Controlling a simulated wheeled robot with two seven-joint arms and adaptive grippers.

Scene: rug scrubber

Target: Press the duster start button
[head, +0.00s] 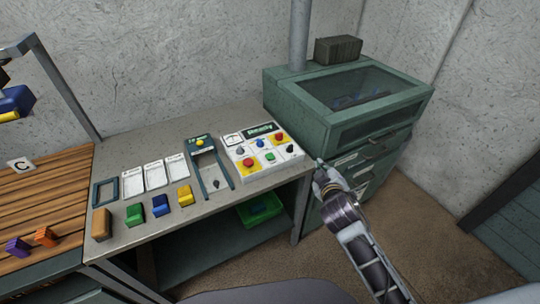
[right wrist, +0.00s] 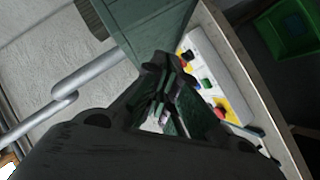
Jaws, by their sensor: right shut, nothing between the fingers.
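The white control panel (head: 234,154) lies on the grey workbench, with a green display reading "Ready", a gauge and several coloured buttons and knobs. It has two red buttons (head: 249,163) on yellow patches, a blue button (head: 270,156), a green button (head: 260,143) and a black knob (head: 290,148). Labels are too small to tell which is the duster start button. My right gripper (head: 320,164) is shut and empty, just right of the panel by the bench edge, apart from the buttons. In the right wrist view its fingers (right wrist: 165,70) partly cover the panel (right wrist: 205,43). My left gripper is not in view.
A green cabinet (head: 280,100) with a glass lid stands right of the bench, close to my right gripper. A green bin (head: 260,208) sits below.

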